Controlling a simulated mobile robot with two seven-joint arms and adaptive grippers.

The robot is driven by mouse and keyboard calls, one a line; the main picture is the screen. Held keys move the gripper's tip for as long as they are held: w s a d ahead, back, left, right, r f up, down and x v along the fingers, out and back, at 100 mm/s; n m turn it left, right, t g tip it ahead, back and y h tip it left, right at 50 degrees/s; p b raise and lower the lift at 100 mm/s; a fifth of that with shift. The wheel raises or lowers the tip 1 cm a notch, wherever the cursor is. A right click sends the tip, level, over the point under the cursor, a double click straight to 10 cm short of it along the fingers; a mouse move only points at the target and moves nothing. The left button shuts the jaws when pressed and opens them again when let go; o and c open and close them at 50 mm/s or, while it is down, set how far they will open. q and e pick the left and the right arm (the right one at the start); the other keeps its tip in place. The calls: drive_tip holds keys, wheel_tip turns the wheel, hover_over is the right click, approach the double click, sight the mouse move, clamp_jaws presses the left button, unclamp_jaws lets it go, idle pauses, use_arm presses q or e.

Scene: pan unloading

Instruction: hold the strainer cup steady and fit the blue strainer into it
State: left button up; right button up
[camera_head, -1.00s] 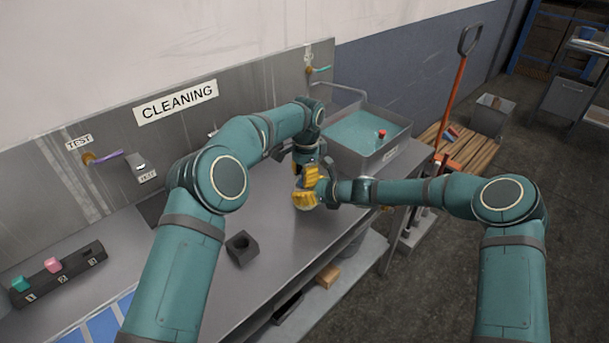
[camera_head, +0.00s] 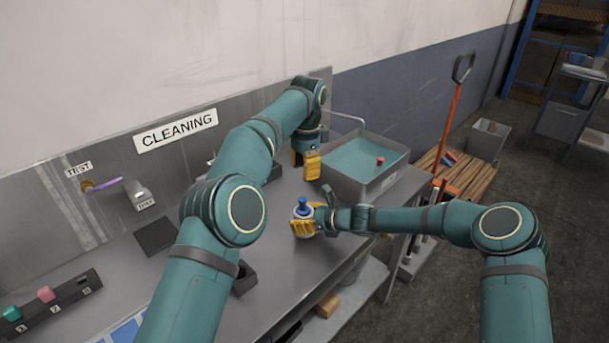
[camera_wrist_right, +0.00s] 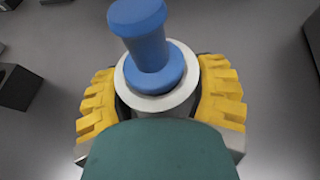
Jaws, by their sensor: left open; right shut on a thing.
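The blue strainer (camera_head: 302,203) stands in the mouth of the pale strainer cup (camera_wrist_right: 183,98). In the right wrist view its lower blue disc lies inside the cup's rim, and its flared blue top (camera_wrist_right: 140,18) sticks up out of it. How deep it sits cannot be told. My right gripper (camera_head: 304,227) is shut on the cup, with a yellow finger on either side of it. My left gripper (camera_head: 305,164) is open, apart from the strainer, behind and above it. The cup's lower part is hidden by my right gripper.
A grey basin of water (camera_head: 338,187) with a red-topped thing (camera_head: 380,161) stands to the right. A dark block (camera_head: 244,279) is partly hidden by my left arm. A numbered rack (camera_head: 62,304) is at the lower left. The bench (camera_head: 290,262) in front of the cup is clear.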

drive_tip(key=o, duration=1.4)
drive_tip(key=shift+d+r, duration=0.1)
